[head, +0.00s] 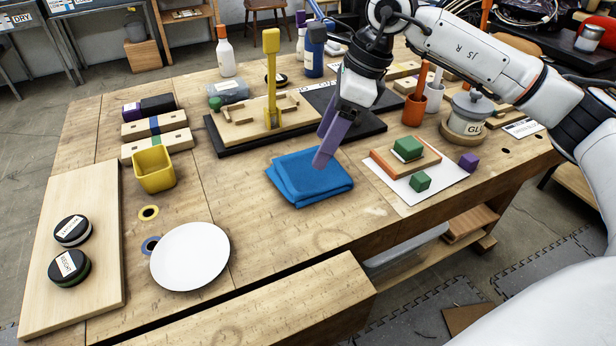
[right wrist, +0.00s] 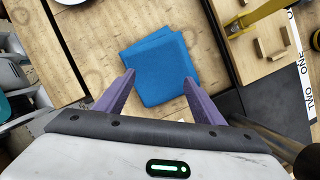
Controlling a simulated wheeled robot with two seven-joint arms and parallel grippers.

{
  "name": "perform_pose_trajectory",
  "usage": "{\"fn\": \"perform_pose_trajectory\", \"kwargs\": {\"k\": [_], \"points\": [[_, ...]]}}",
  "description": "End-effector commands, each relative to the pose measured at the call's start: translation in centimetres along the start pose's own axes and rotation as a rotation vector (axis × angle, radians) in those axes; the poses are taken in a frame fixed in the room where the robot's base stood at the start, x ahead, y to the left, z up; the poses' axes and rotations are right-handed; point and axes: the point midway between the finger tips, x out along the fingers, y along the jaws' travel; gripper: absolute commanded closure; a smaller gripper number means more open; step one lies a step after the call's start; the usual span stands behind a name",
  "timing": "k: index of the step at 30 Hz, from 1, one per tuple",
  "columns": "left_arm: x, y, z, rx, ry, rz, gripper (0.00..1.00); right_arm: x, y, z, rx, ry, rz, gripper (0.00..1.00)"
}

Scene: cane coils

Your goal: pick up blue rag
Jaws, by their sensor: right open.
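The blue rag (head: 309,179) lies folded flat on the wooden workbench, near the middle of the head view. It also shows in the right wrist view (right wrist: 158,66), between and beyond the fingertips. My right gripper (head: 322,160) has purple fingers and hangs above the rag's right part, pointing down. In the right wrist view the right gripper (right wrist: 160,80) is open, one finger at each side of the rag, with nothing held. From these views I cannot tell how high the fingertips are above the rag. My left gripper is not in view.
A black board (head: 213,140) with a wooden fixture and yellow tool stands behind the rag. A white sheet (head: 378,176) with green blocks lies to its right. A white plate (head: 190,257) and yellow bin (head: 154,170) are to the left. Bare bench lies in front of the rag.

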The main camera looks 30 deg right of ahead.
Motion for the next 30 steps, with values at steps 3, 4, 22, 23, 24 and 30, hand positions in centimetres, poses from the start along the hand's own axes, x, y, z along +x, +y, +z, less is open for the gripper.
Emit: {"fn": "perform_pose_trajectory", "kwargs": {"k": [3, 4, 22, 23, 24, 30], "points": [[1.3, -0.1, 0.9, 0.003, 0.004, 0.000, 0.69, 2.4, 0.0, -0.2, 0.000, 0.000, 0.001, 0.38], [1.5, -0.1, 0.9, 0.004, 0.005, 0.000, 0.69, 2.8, 0.0, -0.2, 0.000, 0.000, 0.001, 0.38], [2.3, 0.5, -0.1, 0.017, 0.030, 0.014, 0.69, 5.6, 0.0, 0.0, 0.001, 0.000, 0.000, 0.38], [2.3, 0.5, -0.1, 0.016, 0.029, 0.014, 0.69, 5.6, 0.0, 0.0, 0.001, 0.000, 0.000, 0.38], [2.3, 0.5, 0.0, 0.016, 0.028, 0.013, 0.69, 5.7, 0.0, 0.0, 0.001, 0.000, 0.000, 0.38], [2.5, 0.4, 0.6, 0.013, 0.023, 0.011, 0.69, 6.2, 0.0, 0.0, 0.000, 0.000, 0.001, 0.38]]}}
